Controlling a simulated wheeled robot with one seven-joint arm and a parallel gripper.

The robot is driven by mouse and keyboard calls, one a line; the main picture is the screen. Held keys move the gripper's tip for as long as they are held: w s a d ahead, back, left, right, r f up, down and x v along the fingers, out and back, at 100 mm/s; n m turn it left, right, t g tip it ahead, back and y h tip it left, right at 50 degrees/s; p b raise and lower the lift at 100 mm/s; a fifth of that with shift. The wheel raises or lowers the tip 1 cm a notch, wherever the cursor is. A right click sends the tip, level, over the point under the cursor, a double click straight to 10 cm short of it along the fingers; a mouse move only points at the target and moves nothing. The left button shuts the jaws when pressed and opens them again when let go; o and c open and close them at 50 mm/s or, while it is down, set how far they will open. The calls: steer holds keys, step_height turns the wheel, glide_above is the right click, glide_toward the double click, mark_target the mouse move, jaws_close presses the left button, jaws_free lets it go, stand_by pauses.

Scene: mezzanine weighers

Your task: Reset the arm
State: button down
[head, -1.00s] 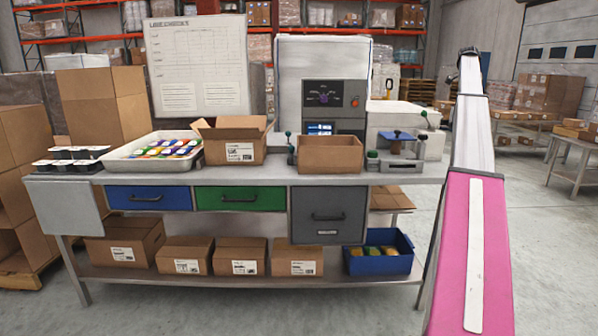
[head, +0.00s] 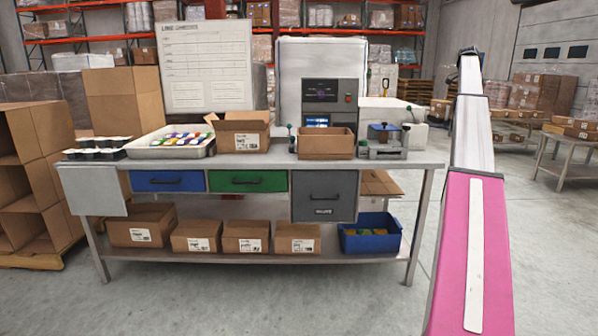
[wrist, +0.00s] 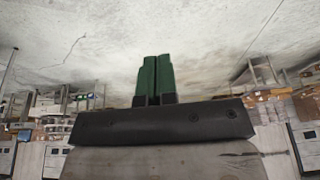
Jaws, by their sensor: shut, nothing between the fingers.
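My gripper (wrist: 154,80) shows in the wrist view with its two green fingers together and nothing between them. Behind the fingers, the wrist view shows the grey ceiling or wall surface and an upside-down strip of the warehouse. In the head view my pink and white arm rises on the right side, reaching up and away from me. The gripper itself is not clearly visible there. The arm stands to the right of the workbench (head: 400,172) and does not touch anything that I can see.
The bench holds a white tray (head: 207,149) of colourful packs, an open carton (head: 240,142), a shallow box (head: 325,147) and a blue-topped device (head: 384,148). A blue bin (head: 356,243) sits on the lower shelf. Stacked cartons (head: 40,160) stand left. The floor in front is clear.

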steer(key=s+a+f+n+y, duration=0.1)
steer(key=s+a+f+n, duration=0.3)
steer(key=a+f, duration=0.9)
steer(key=s+a+f+n, duration=0.2)
steer(key=s+a+f, duration=0.65)
steer(key=f, duration=0.65)
steer(key=s+a+f+n+y, duration=0.1)
steer(key=s+a+f+n, duration=0.25)
steer(key=a+f, duration=1)
steer(key=s+a+f+n, duration=0.2)
steer(key=s+a+f, duration=0.5)
steer(key=s, duration=0.5)
steer(key=s+a+f+n+y, duration=0.1)
steer(key=s+a+f+n, duration=0.2)
steer(key=s+a+f, duration=0.4)
steer(key=s+a+f+n, duration=0.3)
steer(key=s+a+f, duration=0.4)
steer(key=s+a, duration=0.4)
steer(key=s, duration=0.6)
steer(key=shift+s+a+f+y, duration=0.2)
steer(key=shift+s+f+y, duration=0.1)
steer(key=shift+f, duration=0.05)
steer(key=shift+n, duration=0.25)
